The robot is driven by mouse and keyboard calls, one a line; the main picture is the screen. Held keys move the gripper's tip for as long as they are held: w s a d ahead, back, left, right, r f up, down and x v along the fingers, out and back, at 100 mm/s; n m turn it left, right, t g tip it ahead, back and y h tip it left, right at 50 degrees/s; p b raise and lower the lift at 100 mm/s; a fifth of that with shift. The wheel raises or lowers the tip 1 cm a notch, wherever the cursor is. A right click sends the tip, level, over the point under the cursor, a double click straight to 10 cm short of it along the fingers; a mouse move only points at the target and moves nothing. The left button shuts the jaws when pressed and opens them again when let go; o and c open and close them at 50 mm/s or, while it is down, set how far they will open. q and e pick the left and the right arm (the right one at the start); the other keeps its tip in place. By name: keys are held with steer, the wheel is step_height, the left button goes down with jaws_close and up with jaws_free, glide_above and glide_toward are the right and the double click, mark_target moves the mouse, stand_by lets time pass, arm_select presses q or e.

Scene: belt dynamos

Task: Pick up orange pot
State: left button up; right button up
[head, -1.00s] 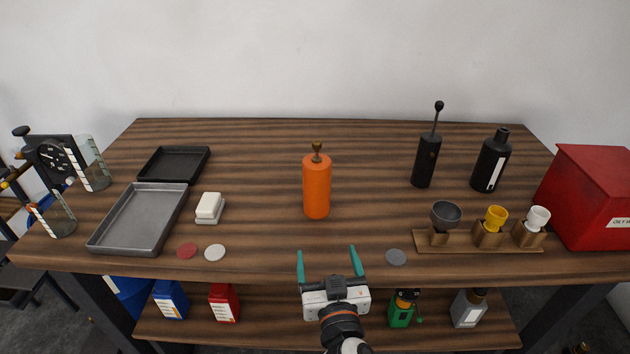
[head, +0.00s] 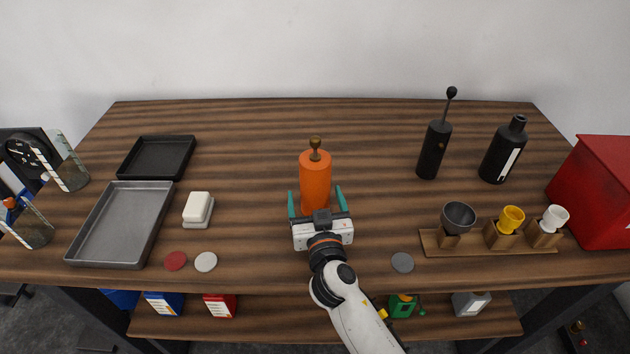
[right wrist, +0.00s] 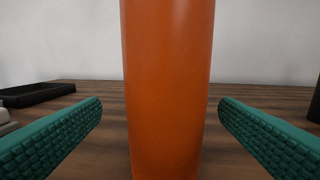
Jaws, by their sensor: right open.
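The orange pot (head: 315,178) is a tall upright cylinder with a brown knob on top. It stands on the wooden table near the middle. My right gripper (head: 316,198) is open, just in front of the pot, with its green fingers to the left and right of it. In the right wrist view the orange pot (right wrist: 168,90) fills the middle between the two fingers, with a gap on each side. The pot's lower front is partly hidden by the gripper in the head view. My left gripper is not in view.
A soap-like white block (head: 198,207) and a grey tray (head: 165,205) lie to the left. A black cylinder (head: 433,152) and a wooden stand with cups (head: 470,250) are to the right. The table around the pot is clear.

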mark_target(315, 150)
steer(key=shift+w+r, duration=0.15)
steer(key=shift+w, duration=0.25)
steer(key=shift+w+r+p, duration=0.25)
steer(key=shift+w+p, duration=0.2)
steer(key=shift+w, duration=0.15)
steer(key=shift+w+r+p, duration=0.25)
steer(key=shift+w+p, duration=0.2)
steer(key=shift+w, duration=0.1)
steer(key=shift+w+a+f, duration=0.1)
steer(key=shift+w+f, duration=0.05)
steer(key=shift+w, duration=0.45)
steer(key=shift+w+a+f, duration=0.1)
steer(key=shift+w+f, duration=0.05)
steer(key=shift+w, duration=0.45)
steer(key=shift+s, duration=0.1)
steer(key=c, duration=1.4)
steer(key=shift+r, duration=0.15)
steer(key=shift+c, duration=0.8)
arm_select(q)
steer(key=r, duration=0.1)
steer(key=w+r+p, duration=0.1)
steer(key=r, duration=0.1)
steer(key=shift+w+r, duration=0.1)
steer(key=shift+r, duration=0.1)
arm_select(e)
step_height(315, 150, up, 10)
